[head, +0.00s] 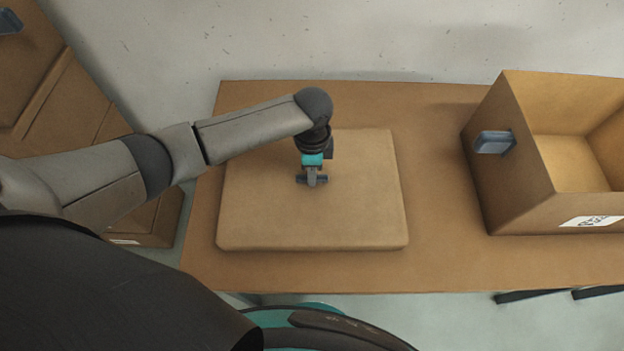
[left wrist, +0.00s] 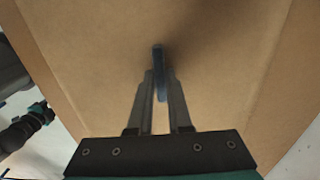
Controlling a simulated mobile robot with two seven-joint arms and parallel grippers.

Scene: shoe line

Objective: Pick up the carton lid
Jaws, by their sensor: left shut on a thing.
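The carton lid (head: 270,215) is a flat brown rectangular panel with rounded corners, on or just over the left part of the brown table; I cannot tell whether it touches the table. My left gripper (head: 312,180) reaches down to the middle of the lid's top. In the left wrist view the left gripper (left wrist: 158,90) is shut on a thin blue-grey handle (left wrist: 159,60) that stands up from the lid (left wrist: 95,60). In the head view the gripper mostly hides this handle. My right gripper is not in view.
An open brown carton (head: 515,185) with a blue-grey side handle (head: 494,142) and a white label stands at the right of the table (head: 440,265). Bare table lies between lid and carton. More brown boxes (head: 60,100) stand at the far left, one with a blue-grey handle.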

